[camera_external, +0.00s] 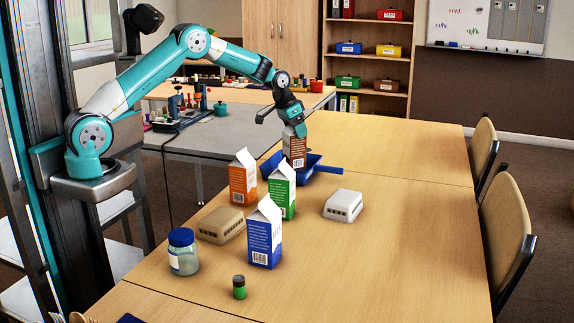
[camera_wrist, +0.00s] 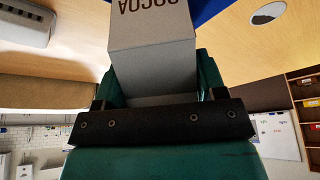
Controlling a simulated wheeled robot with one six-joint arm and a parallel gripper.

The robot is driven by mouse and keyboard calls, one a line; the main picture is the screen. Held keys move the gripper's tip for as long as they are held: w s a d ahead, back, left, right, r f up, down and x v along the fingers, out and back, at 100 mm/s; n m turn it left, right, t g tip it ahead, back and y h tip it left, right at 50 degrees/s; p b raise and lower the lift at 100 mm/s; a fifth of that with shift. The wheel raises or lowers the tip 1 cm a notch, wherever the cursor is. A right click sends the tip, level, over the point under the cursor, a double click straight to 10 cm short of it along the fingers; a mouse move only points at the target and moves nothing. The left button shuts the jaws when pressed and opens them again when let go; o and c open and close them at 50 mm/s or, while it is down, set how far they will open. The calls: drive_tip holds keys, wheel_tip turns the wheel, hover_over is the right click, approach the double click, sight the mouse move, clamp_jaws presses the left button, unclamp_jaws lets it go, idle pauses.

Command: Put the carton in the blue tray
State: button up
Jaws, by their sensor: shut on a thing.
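My gripper (camera_external: 294,129) is shut on a brown carton (camera_external: 295,153) and holds it upright by its top. In the wrist view the carton (camera_wrist: 152,50) fills the space between the fingers, with the word COCOA upside down on it. The blue tray (camera_external: 325,170) lies on the table under and around the carton, its handle pointing right. A blue edge also shows in the wrist view (camera_wrist: 207,10). The carton's lower end is over the tray, partly behind the green carton; I cannot tell whether it touches the tray floor.
An orange carton (camera_external: 243,180), a green carton (camera_external: 282,192) and a blue carton (camera_external: 264,236) stand in front of the tray. A white box (camera_external: 342,205), a tan box (camera_external: 221,225), a blue-lidded jar (camera_external: 184,252) and a small green-black cylinder (camera_external: 239,288) are nearby. The table's right side is clear.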

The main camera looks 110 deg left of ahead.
drive_tip(key=shift+f, duration=1.8)
drive_tip(key=o, duration=1.1)
approach(296, 138)
drive_tip(key=a, duration=0.1)
drive_tip(key=s+a+r, duration=0.1)
drive_tip(key=shift+s+a, duration=0.35)
